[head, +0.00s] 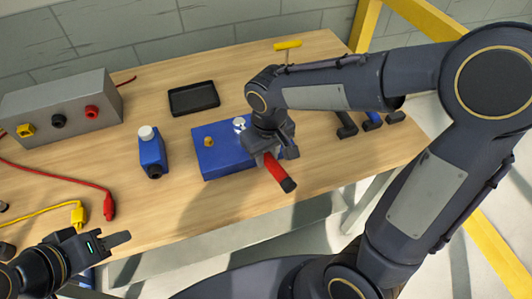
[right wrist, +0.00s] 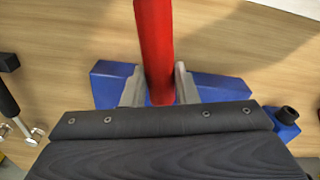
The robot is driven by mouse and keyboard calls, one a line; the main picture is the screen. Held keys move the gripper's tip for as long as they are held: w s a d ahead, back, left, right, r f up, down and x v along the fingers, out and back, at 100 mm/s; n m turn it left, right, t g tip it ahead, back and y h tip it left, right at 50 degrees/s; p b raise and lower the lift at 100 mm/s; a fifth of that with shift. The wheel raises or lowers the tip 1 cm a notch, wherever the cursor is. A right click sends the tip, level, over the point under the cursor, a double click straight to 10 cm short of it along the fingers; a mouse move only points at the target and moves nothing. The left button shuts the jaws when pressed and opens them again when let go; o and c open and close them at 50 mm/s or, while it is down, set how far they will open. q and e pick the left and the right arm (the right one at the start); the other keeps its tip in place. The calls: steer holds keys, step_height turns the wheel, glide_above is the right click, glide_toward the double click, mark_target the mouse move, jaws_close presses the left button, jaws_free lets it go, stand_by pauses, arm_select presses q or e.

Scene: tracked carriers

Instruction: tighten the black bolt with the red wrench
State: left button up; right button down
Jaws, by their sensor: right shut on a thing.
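The red wrench (head: 277,170) is in my right gripper (head: 268,158). Its red handle, with a black end, sticks out toward the front of the table. In the right wrist view the red handle (right wrist: 155,45) lies between the two fingers of my right gripper (right wrist: 160,88). The blue block (head: 215,163) is beneath the right gripper and bears a brass bolt (head: 209,141) and a silver-topped one (head: 239,122). I cannot make out the black bolt or the wrench's jaw; the gripper covers that area. My left gripper (head: 118,239) is over the table's front left edge, away from the block.
A black tray (head: 194,98) lies behind the block. A blue bottle (head: 152,153) stands left of it. A grey box (head: 62,110) with coloured sockets and cables is at the left. Dark-handled tools (head: 346,128) lie at the right. The table front between the bottle and the wrench is clear.

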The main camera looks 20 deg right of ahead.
steer(key=shift+r, duration=0.1)
stand_by(0.3)
steer(key=shift+r+p, duration=1.5)
steer(key=shift+r, duration=0.25)
